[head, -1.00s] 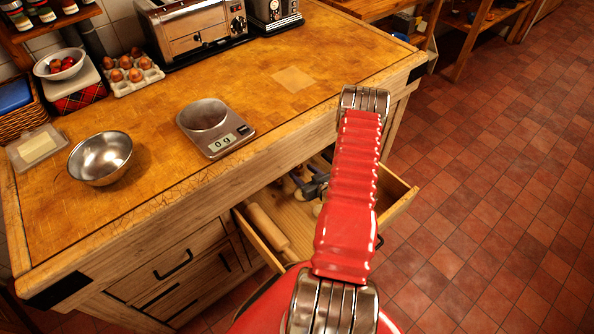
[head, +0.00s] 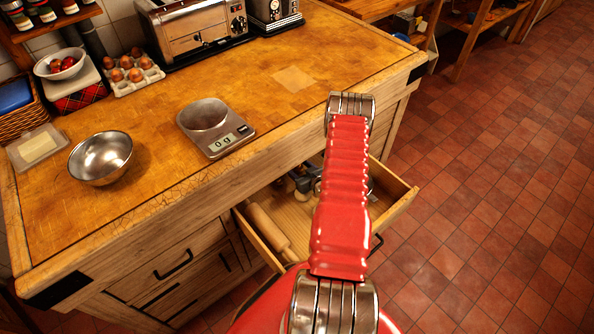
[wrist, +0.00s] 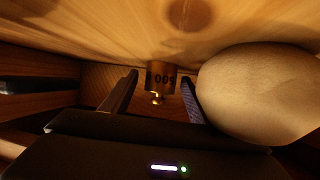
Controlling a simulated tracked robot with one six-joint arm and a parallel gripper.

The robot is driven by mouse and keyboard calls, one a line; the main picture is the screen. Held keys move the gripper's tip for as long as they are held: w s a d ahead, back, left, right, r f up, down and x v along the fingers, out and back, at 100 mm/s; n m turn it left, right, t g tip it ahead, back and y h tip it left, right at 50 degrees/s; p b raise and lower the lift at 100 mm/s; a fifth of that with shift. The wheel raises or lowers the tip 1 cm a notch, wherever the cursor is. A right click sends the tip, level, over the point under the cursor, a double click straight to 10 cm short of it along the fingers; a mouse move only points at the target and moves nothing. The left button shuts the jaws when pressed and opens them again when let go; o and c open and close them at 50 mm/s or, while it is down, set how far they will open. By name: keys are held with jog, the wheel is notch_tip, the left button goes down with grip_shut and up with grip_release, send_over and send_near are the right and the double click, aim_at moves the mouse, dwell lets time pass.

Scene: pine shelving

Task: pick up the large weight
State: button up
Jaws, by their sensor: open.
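A brass weight (wrist: 161,77) marked 500 shows in the wrist view, with its number upside down and a small knob at its lower end in the picture. My gripper (wrist: 160,86) is open, its two dark fingers on either side of the weight in the picture. I see a gap beside each finger and cannot tell how deep the weight sits between them. In the head view my red arm reaches down over the open drawer (head: 294,215) and hides the weight.
A large pale rounded object (wrist: 258,92) lies close against the right finger in the wrist view. A rolling pin (head: 267,230) lies at the drawer's left side. The counter holds a scale (head: 216,127) reading 0 g and a metal bowl (head: 100,158).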

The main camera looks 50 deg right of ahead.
grip_shut()
dwell(0.7)
